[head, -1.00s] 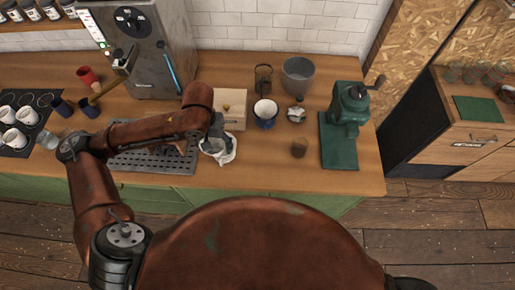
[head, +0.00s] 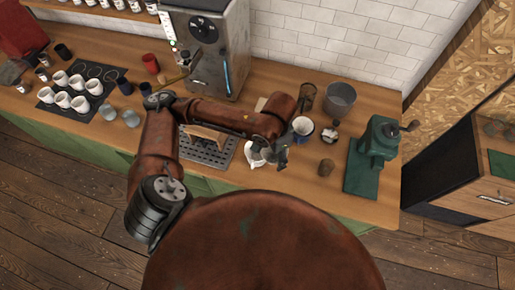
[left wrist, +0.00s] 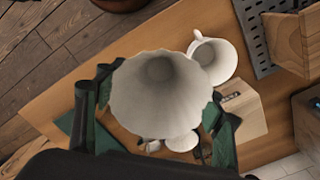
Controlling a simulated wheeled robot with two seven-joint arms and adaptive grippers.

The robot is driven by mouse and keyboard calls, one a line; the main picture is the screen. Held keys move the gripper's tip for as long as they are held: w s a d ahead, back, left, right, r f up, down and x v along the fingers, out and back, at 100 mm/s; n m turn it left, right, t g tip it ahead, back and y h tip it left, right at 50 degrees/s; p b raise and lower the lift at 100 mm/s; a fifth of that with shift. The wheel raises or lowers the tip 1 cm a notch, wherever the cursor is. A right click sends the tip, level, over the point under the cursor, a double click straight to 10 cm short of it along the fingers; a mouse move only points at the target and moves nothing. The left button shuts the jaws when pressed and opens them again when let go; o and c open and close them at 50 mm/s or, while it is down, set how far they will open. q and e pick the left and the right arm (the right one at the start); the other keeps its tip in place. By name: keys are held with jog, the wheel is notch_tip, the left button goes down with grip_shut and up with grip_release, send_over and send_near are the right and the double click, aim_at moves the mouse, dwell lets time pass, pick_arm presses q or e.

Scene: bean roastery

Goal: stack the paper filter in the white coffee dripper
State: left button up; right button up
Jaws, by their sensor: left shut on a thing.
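The paper filter (left wrist: 160,92) is a white, fluted cone with its wide mouth facing the left wrist camera. My left gripper (left wrist: 155,112) is shut on it, with a dark finger on each side. The white coffee dripper (left wrist: 216,58) stands on the counter just beyond the filter, its handle showing. The filter overlaps its edge in this view and is not inside it. In the head view the dripper (head: 255,157) is right of the drip grate, with my left gripper (head: 280,158) just right of it. The filter is hard to separate there. My right gripper is out of view.
The enamel mug (head: 302,127), small brown cup (head: 326,167), grey bucket (head: 339,99) and green grinder (head: 376,145) stand to the right. The espresso machine (head: 207,50) is behind, with the metal grate (head: 210,152) in front.

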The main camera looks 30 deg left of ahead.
pick_arm(q)
jog(key=w+a+f, duration=0.6)
jog(key=a+f, duration=0.4)
jog(key=f, duration=0.2)
jog(key=shift+w+a+p, duration=0.15)
jog(key=shift+p, duration=0.25)
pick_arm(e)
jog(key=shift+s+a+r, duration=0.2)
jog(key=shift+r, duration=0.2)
pick_arm(q)
jog(key=shift+f, duration=0.2)
jog(key=shift+f, duration=0.35)
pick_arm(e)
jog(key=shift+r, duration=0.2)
pick_arm(q)
jog(key=shift+f, duration=0.1)
